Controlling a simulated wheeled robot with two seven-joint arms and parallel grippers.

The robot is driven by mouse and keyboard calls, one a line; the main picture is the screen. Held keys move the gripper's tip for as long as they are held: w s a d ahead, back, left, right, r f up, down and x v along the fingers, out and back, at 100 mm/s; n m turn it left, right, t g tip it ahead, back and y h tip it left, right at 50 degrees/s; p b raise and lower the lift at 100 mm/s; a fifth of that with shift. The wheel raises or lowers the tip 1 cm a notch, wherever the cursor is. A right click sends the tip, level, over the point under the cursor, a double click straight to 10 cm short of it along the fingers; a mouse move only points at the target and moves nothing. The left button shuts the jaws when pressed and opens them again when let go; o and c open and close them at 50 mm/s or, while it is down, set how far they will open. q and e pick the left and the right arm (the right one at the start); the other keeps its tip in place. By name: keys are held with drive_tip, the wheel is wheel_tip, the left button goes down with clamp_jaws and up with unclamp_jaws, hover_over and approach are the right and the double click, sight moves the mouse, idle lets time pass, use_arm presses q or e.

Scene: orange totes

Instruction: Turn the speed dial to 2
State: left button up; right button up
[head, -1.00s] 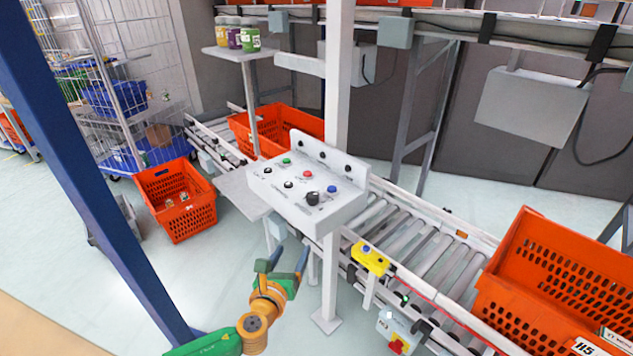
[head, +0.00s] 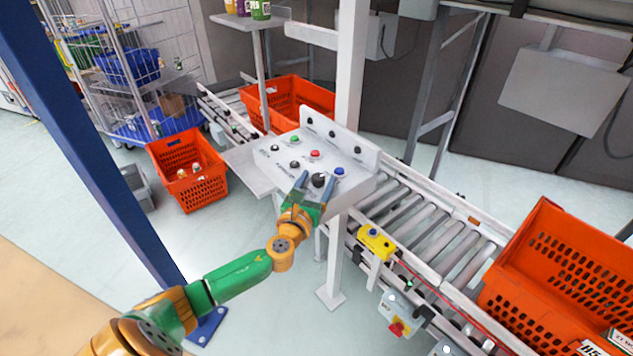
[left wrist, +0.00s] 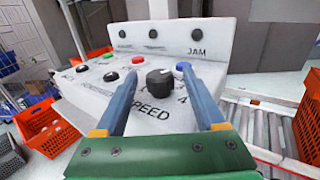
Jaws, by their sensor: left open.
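The black speed dial (left wrist: 160,82) sits on the light grey control panel (left wrist: 82,122). In the left wrist view it has a small white mark on its upper right, the word SPEED below it and a 4 to its lower right; the other numbers are hard to read. My left gripper (head: 316,178) is open, its blue fingers pointing at the panel. In the left wrist view the fingers (left wrist: 158,78) stand on either side of the dial, apart from it. The dial also shows in the head view (head: 318,180), partly between the fingers. My right gripper is not in view.
Red (head: 315,154), green (head: 295,139) and blue (head: 339,171) buttons sit close to the dial. A white post (head: 350,70) stands behind the panel. A roller conveyor (head: 420,215) and an orange tote (head: 560,260) lie to the right.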

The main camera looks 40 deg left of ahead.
use_arm(q)
drive_tip(key=shift+s+r, duration=0.1)
drive_tip(key=shift+s, duration=0.05)
clamp_jaws()
drive_tip(key=shift+y, duration=0.3)
